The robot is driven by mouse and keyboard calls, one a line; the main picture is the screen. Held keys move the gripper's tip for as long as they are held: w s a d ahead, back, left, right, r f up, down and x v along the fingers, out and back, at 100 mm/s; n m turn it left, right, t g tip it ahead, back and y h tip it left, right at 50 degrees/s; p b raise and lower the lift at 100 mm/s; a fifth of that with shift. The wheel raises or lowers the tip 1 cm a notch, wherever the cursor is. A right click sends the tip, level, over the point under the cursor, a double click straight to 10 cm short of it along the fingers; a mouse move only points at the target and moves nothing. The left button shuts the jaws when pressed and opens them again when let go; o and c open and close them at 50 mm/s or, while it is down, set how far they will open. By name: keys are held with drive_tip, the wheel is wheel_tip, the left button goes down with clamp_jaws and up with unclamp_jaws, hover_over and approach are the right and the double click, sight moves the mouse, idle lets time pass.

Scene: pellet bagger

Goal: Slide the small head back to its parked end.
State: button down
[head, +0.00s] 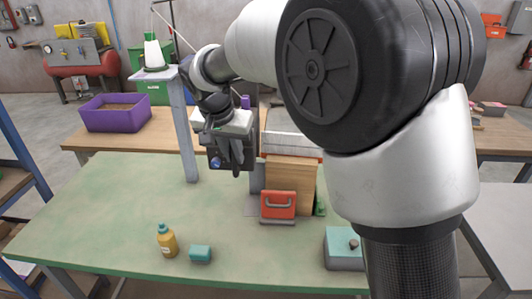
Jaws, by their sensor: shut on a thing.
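The small head appears to be the dark grey box (216,150) with a blue knob on its front, raised above the green table beside the bagger. My gripper (237,164) is in front of it, pointing down, with its fingers close together. It is shut on a part of the small head; the fingers and the box hide the exact contact. My arm covers the right of the machine, and no parked end can be made out.
A grey post (183,130) carrying a white-and-green cone stands left of my gripper. A purple bin (113,117) sits behind.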

drive_tip(key=a+p, duration=0.2)
drive_tip(key=a, duration=0.9)
drive_tip(key=shift+a, duration=0.1)
drive_tip(key=c, duration=1.8)
unclamp_jaws()
drive_tip(key=shift+o, duration=0.2)
drive_tip(key=v, duration=1.7)
drive_tip(key=shift+r+p, duration=0.25)
drive_tip(key=shift+p, duration=0.2)
